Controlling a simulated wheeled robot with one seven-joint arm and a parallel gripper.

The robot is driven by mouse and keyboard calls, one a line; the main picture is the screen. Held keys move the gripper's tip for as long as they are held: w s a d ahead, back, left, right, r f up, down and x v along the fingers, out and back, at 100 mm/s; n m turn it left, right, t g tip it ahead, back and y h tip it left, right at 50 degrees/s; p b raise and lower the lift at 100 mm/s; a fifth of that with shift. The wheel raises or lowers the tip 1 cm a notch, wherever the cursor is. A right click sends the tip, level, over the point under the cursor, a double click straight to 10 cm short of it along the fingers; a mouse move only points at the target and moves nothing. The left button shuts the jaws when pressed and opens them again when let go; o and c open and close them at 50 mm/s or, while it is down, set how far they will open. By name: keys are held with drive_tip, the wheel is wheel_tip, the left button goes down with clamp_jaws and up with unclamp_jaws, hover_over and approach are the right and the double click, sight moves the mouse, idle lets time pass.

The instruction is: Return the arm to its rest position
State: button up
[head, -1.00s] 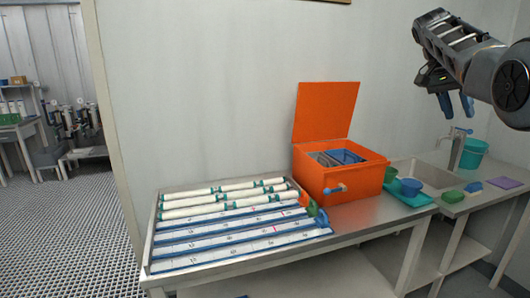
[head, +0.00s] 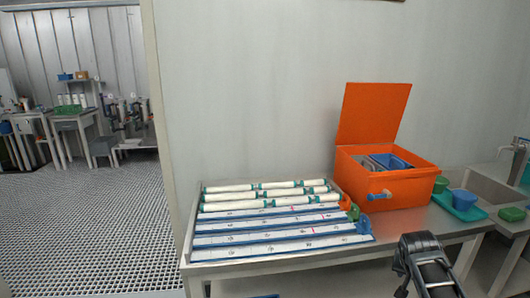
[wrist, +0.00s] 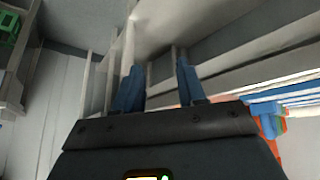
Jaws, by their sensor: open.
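My arm shows at the bottom right of the head view, low in front of the bench; its fingertips are not visible there. In the wrist view my gripper (wrist: 156,85) has its two blue fingers apart with nothing between them. It faces the underside of the bench and its pale legs.
A steel bench (head: 285,261) carries a tray of white membrane vessels (head: 267,194) and blue-edged strips (head: 280,233). An open orange box (head: 410,190) stands right of them, then a teal tray (head: 459,204) and a sink (head: 480,185). Open grated floor (head: 80,220) lies at left.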

drive_tip(key=s+a+f+n+t+y, duration=0.1)
drive_tip(key=s+a+f+n+t, duration=0.1)
drive_tip(key=s+a+f, duration=0.65)
drive_tip(key=s+a+f+n+t+y, duration=0.15)
drive_tip(key=s+a+f, duration=0.3)
drive_tip(key=s, duration=0.65)
drive_tip(key=s+a+r+n+t, duration=0.1)
drive_tip(key=s+a+r, duration=0.15)
drive_tip(key=s, duration=0.55)
drive_tip(key=s+a+r+t, duration=0.2)
drive_tip(key=s+a, duration=0.2)
drive_tip(key=s, duration=0.3)
drive_tip(key=s+a+r+n+t+y, duration=0.1)
drive_tip(key=s+r+t, duration=0.1)
drive_tip(key=s+r, duration=0.8)
drive_tip(key=s+a+r+n+t+y, duration=0.1)
drive_tip(key=s+a+r, duration=0.1)
drive_tip(key=s+r, duration=0.7)
wheel_tip(320, 180, up, 4)
drive_tip(key=shift+s+r+n+t+b, duration=0.2)
drive_tip(key=shift+s+n+t+b, duration=0.15)
drive_tip(key=shift+s+b, duration=0.1)
